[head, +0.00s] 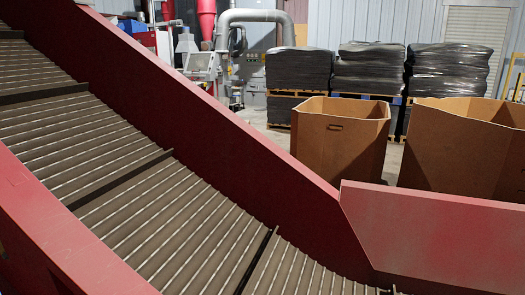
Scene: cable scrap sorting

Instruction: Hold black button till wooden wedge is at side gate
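A ribbed brown conveyor belt (150,200) with darker crosswise cleats slopes from the upper left to the bottom middle between red side walls. I see no wooden wedge on the visible belt. No black button is in view. A lighter red panel (435,235) stands at the right end of the far wall; I cannot tell if it is the side gate. My gripper is not in view.
Two open cardboard boxes, one nearer the middle (338,140) and one at the right (463,150), stand behind the far red wall (190,105). Black-wrapped pallet stacks (370,68) and grey machinery with pipes (255,50) are at the back.

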